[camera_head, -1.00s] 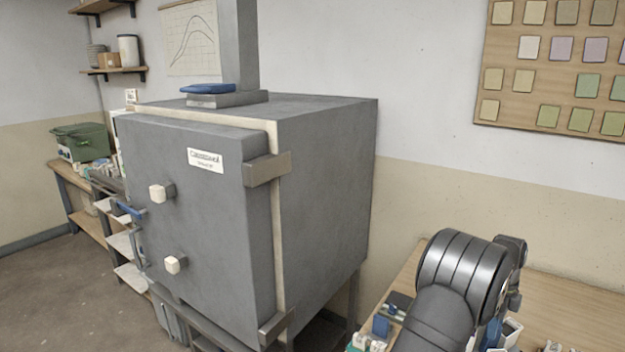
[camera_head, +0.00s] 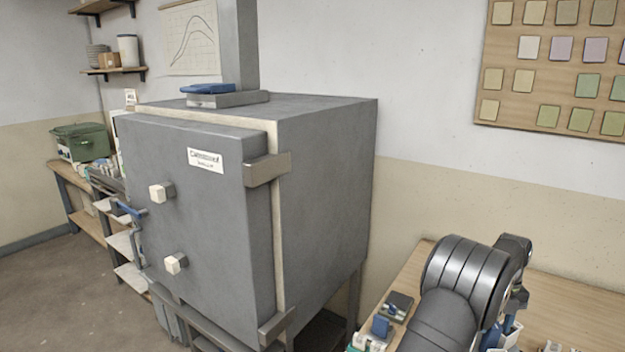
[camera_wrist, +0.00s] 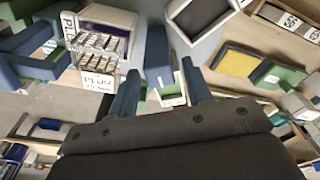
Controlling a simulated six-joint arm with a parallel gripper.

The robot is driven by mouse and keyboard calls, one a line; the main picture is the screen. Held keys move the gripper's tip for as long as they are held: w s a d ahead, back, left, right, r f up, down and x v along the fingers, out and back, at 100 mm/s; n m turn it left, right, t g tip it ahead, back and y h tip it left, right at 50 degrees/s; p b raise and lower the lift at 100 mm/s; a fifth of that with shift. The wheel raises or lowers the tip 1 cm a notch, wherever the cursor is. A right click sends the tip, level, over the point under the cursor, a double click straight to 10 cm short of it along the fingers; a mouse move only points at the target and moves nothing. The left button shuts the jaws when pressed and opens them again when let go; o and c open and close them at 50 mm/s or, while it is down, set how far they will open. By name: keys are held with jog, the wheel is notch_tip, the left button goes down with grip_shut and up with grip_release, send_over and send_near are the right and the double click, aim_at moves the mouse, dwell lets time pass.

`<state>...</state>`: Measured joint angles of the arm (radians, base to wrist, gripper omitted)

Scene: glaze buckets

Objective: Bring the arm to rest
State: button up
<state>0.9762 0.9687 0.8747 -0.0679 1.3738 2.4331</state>
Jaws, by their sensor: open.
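My gripper (camera_wrist: 160,95) shows in the wrist view with its two blue-grey fingers apart and nothing between them. Beyond the fingertips is a cluttered wooden bench (camera_wrist: 40,105), seen from above. My gripper's fingertips cannot be made out in the head view, where my dark arm stands over the bench (camera_head: 575,300) at the lower right.
A large grey kiln (camera_head: 320,190) with its door closed stands left of my arm. In the wrist view a label rack (camera_wrist: 98,45), a yellow pad (camera_wrist: 238,63) and a framed dark panel (camera_wrist: 200,18) lie around the fingers. A tile board (camera_head: 560,65) hangs on the wall.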

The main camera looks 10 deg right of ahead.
jog(key=m, duration=0.6)
jog(key=shift+y, duration=0.3)
jog(key=shift+r, duration=0.55)
jog(key=o, duration=1.2)
jog(key=shift+s+a+r+n, duration=0.1)
jog(key=shift+a+r+n, duration=0.2)
jog(key=shift+r+n, duration=0.15)
jog(key=s+a+r+n+t, duration=0.1)
jog(key=s+a+r+n, duration=0.85)
jog(key=n, duration=0.75)
jog(key=shift+h, duration=0.4)
notch_tip(320, 180, down, 10)
jog(key=shift+d+f, duration=0.15)
jog(key=shift+f, duration=0.05)
